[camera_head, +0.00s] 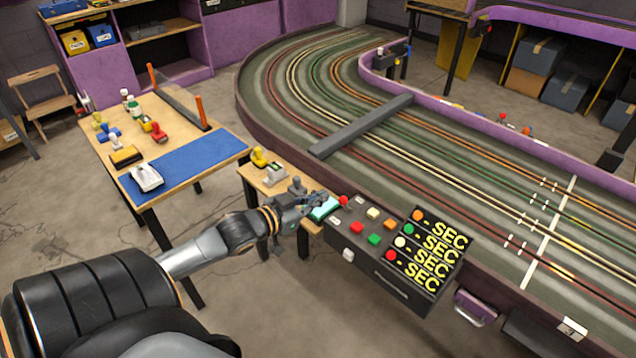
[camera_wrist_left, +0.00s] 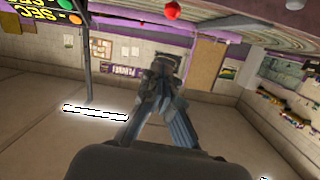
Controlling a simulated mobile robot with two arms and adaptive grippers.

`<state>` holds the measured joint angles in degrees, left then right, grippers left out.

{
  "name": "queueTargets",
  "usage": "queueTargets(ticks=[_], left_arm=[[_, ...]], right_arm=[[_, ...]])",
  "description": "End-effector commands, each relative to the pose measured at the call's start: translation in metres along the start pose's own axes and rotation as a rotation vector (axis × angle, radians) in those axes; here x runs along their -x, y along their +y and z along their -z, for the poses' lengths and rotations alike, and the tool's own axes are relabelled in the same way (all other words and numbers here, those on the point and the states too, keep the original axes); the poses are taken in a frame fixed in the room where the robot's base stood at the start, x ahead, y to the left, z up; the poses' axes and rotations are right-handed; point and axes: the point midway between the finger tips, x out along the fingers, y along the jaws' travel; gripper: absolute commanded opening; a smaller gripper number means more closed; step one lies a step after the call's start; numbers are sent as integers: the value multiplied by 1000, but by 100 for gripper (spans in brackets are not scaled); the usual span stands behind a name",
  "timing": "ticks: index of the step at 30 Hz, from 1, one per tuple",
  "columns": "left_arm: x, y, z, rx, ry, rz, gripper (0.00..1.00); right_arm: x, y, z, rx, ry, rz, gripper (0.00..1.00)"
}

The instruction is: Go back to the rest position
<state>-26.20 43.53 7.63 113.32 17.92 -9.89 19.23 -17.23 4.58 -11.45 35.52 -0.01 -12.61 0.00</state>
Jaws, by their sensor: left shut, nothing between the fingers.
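My left gripper (camera_head: 320,199) reaches in from the lower left in the head view, over the small wooden stand (camera_head: 264,182). Its fingers are shut with nothing between them. Its tips show just left of the red knob (camera_head: 343,201) on the black control box and in front of part of a teal item (camera_head: 326,210); I cannot tell whether they touch. The left wrist view shows the shut fingers (camera_wrist_left: 166,68) pointing away, with the red knob (camera_wrist_left: 172,10) above them. My right gripper is not in view.
The control box (camera_head: 345,237) with coloured buttons and "SEC" displays stands right of the gripper. The slot track (camera_head: 480,185) lies behind it. A table with a blue mat (camera_head: 195,165), bottles and slot cars stands at left. The floor between is clear.

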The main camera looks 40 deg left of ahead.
Motion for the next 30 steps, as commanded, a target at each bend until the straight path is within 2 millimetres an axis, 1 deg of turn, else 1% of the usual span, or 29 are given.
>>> queueTargets(ticks=[16,17,19,20,23,24,26,27,29,30], left_arm=[[0,0,0,1,0,1,0],[0,-1,-2,1,-3,2,0],[-1,-4,-12,5,-19,14,0],[-1,-7,-21,9,-32,23,0],[-2,-18,-68,20,-106,67,0],[-1,-22,-94,26,-148,89,0],[3,-26,-138,35,-220,120,0],[7,-26,-170,39,-272,138,0],[16,-22,-215,45,-350,158,0],[22,-18,-245,49,-401,167,0]], right_arm=[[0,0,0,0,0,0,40],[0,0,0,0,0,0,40],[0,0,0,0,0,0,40],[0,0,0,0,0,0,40],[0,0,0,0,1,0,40],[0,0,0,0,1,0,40],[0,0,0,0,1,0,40],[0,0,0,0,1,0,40],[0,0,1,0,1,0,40],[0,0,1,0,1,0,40]])
